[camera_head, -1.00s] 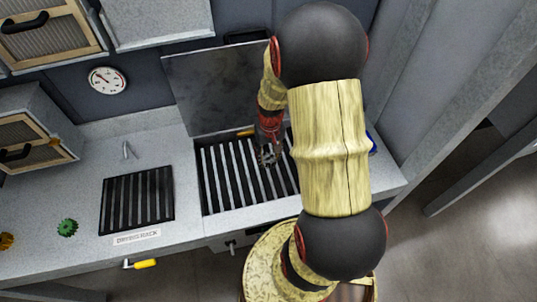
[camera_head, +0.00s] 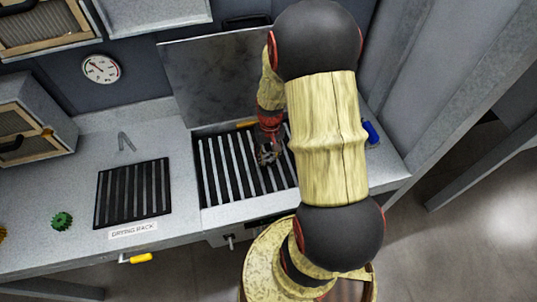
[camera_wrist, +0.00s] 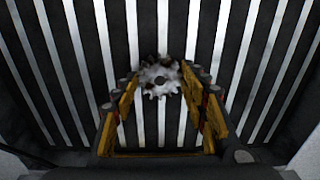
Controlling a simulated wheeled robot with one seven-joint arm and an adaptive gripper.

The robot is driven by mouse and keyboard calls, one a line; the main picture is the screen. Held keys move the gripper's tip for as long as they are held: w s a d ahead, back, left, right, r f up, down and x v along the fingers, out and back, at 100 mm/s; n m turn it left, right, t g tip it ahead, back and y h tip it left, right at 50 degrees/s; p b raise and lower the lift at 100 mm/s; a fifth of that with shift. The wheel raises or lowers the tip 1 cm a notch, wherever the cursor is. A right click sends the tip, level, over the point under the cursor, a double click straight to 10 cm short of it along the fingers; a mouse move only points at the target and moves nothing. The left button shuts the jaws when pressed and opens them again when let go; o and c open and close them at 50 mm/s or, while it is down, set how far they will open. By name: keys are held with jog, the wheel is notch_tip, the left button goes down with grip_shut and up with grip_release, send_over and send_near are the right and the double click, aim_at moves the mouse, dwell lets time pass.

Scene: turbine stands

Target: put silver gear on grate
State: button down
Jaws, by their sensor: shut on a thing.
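The silver gear (camera_wrist: 160,78) is a small toothed disc with dark stains and a dark centre hole. It sits between the fingertips of my gripper (camera_wrist: 161,88) in the wrist view, and my gripper is shut on it. In the head view the gear (camera_head: 267,156) shows at the end of my gripper (camera_head: 267,149), over the grate (camera_head: 222,168). The grate is a set of light parallel bars with dark gaps in the counter. In the wrist view the bars (camera_wrist: 134,30) lie behind the gear. I cannot tell whether the gear touches them. My arm hides the grate's right side.
A raised metal lid (camera_head: 212,90) stands behind the grate. A dark rack (camera_head: 133,192) labelled as the drying rack lies to the left. A green gear (camera_head: 61,221) and part of an orange gear (camera_head: 2,232) are farther left. A blue object (camera_head: 371,131) is at right.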

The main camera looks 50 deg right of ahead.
aim_at(269, 158)
jog(key=shift+f, duration=0.25)
jog(key=c, duration=1)
grip_release()
jog(key=shift+o, duration=0.5)
jog(key=shift+o, duration=0.7)
jog(key=shift+r+p, duration=2.65)
jog(key=shift+r, duration=0.85)
